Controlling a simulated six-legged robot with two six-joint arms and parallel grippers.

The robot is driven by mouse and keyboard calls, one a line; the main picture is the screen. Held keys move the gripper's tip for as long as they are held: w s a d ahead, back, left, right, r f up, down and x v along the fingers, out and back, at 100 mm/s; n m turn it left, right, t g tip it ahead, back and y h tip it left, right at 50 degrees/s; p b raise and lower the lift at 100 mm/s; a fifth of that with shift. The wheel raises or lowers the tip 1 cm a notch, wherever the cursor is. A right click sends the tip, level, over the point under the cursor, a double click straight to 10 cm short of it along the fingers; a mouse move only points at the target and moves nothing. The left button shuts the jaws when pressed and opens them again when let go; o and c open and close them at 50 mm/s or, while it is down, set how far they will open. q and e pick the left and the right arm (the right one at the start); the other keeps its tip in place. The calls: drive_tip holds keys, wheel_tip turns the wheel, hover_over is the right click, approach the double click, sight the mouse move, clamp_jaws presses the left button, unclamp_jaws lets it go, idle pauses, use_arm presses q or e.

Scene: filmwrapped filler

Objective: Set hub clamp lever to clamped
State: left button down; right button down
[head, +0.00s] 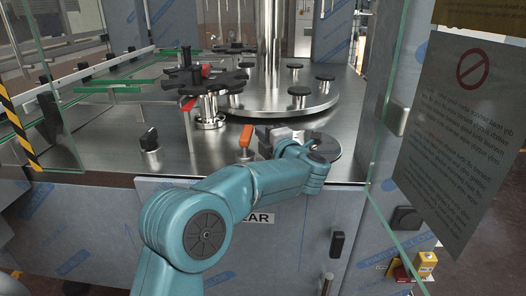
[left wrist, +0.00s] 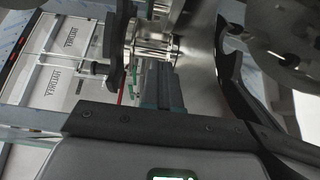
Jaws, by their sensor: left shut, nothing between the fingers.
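A star-shaped black wheel (head: 208,84) stands on a metal hub (head: 209,115) on the steel deck. A red lever (head: 188,105) shows at the left of this hub; it looks like the clamp lever. An orange handle (head: 246,136) stands upright on a short post, nearer my arm. My left gripper (head: 268,139) is just right of the orange handle, shut and empty, partly hidden by my wrist; I cannot tell whether it touches the handle. In the left wrist view a shiny metal cylinder (left wrist: 155,47) is close ahead. My right gripper is not in view.
A black knob (head: 150,139) stands left on the deck. A round turntable (head: 286,98) with black pads and a thick column (head: 269,40) is behind. Green guide rails (head: 116,85) run at the left. A glass door with a sign (head: 455,140) bounds the right side.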

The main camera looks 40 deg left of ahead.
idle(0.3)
use_arm(q)
drive_tip(key=v, duration=1.1)
drive_tip(key=shift+b, duration=0.3)
drive_tip(key=shift+s+d, duration=0.25)
drive_tip(key=shift+d, duration=0.15)
